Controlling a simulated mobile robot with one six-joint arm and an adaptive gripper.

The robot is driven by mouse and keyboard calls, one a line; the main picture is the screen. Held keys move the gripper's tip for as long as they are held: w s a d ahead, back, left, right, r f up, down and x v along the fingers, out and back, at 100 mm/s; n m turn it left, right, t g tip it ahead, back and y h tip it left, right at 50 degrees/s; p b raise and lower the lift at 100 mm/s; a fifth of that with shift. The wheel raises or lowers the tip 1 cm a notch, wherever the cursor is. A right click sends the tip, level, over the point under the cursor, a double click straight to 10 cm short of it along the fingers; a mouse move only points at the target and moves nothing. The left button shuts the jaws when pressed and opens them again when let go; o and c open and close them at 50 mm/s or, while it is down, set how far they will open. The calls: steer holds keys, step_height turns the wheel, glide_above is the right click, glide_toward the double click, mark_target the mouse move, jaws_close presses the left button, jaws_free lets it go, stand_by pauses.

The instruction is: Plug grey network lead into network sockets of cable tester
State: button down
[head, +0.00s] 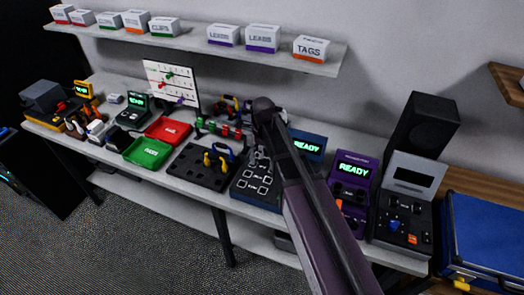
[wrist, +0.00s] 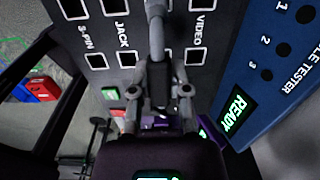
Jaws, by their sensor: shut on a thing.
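The cable tester has a dark socket board (head: 243,192) and a blue upright panel (head: 314,137) with a green READY display. In the wrist view, the board (wrist: 110,83) shows paired square sockets labelled 3-PIN, JACK and VIDEO. Another column is hidden behind my gripper, and no network label is readable. My gripper (wrist: 158,100) is over the board, shut on the grey lead (wrist: 155,38), which runs up the picture from between the fingers. The fingers cover its plug, so I cannot tell whether it touches a socket.
A purple tester (head: 350,181), also showing READY, and a grey device (head: 405,195) stand to the right. A black rack (head: 188,178) with yellow and blue cable parts, a green tray (head: 147,153) and a red tray (head: 168,130) lie left. A shelf (head: 190,42) with boxes hangs above.

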steer(key=shift+f+b, duration=0.9)
stand_by(2.1)
stand_by(0.3)
steer(key=c, duration=0.5)
jaws_free()
steer(key=o, duration=0.5)
steer(key=shift+r, duration=0.1)
steer(key=shift+r+p, duration=3.9)
steer(key=shift+p, duration=0.15)
steer(key=shift+d, duration=0.1)
